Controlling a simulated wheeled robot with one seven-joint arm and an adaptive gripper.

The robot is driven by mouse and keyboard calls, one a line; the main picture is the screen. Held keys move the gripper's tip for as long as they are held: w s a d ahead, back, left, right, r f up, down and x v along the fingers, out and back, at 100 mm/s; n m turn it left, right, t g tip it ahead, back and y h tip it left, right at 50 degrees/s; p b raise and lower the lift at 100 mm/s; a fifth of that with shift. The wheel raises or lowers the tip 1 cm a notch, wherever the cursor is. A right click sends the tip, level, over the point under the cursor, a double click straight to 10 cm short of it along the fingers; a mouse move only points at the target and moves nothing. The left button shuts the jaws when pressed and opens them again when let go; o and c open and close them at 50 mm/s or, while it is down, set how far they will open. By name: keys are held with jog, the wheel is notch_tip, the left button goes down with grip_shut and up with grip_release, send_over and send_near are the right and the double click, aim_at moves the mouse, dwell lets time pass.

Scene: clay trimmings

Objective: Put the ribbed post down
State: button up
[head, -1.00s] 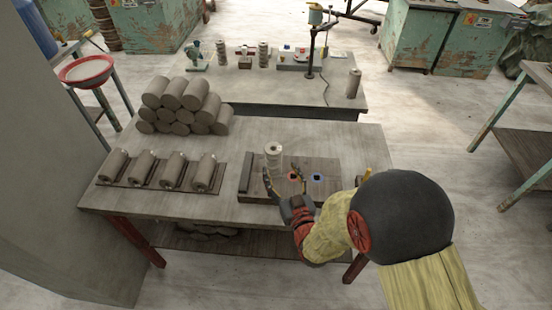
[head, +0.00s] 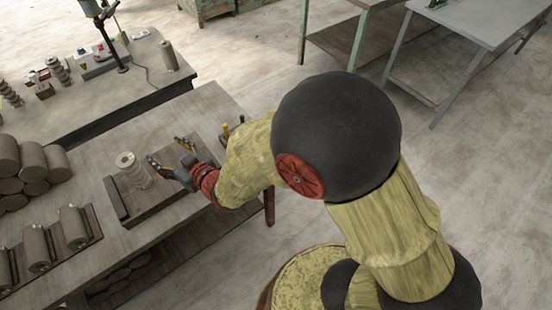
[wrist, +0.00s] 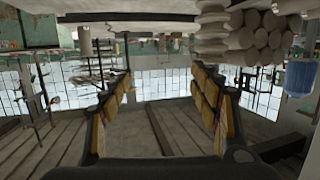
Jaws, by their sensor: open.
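The pale ribbed post (head: 131,168) stands upright on the dark wooden board (head: 122,200) on the near table. My gripper (head: 168,153) is open, with its two fingers spread and nothing between them. It is just to the right of the post in the head view, with the left finger close to it; I cannot tell whether they touch. In the wrist view the picture is upside down, and my open gripper (wrist: 165,85) frames an empty gap. There the ribbed post (wrist: 211,25) is at the top, beyond the right finger.
Stacked clay cylinders (head: 30,160) and a rack of lying cylinders (head: 73,225) are on the table (head: 185,110) to the left. Small tools stand at the board's far right end. A back table holds a dark stand (head: 108,35), another post (head: 167,56) and small items.

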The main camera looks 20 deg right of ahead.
jog(key=s+d+r+m+g+h, duration=0.25)
jog(key=d+r, duration=0.25)
jog(key=d, duration=0.3)
jog(key=s+d+r+m+g+h, duration=0.1)
jog(key=s+d+r+h, duration=0.15)
jog(key=d+r, duration=0.45)
jog(key=s+d+g, duration=0.1)
jog(key=s+d, duration=0.3)
jog(key=s, duration=0.3)
jog(key=s+d+r+m+g+h, duration=0.1)
jog(key=s+d+g, duration=0.1)
jog(key=s+d, duration=0.2)
jog(key=s+d+m+g+h, duration=0.1)
jog(key=s+d, duration=0.3)
jog(key=s, duration=0.5)
jog(key=shift+s+r, duration=0.4)
jog(key=shift+g, duration=0.25)
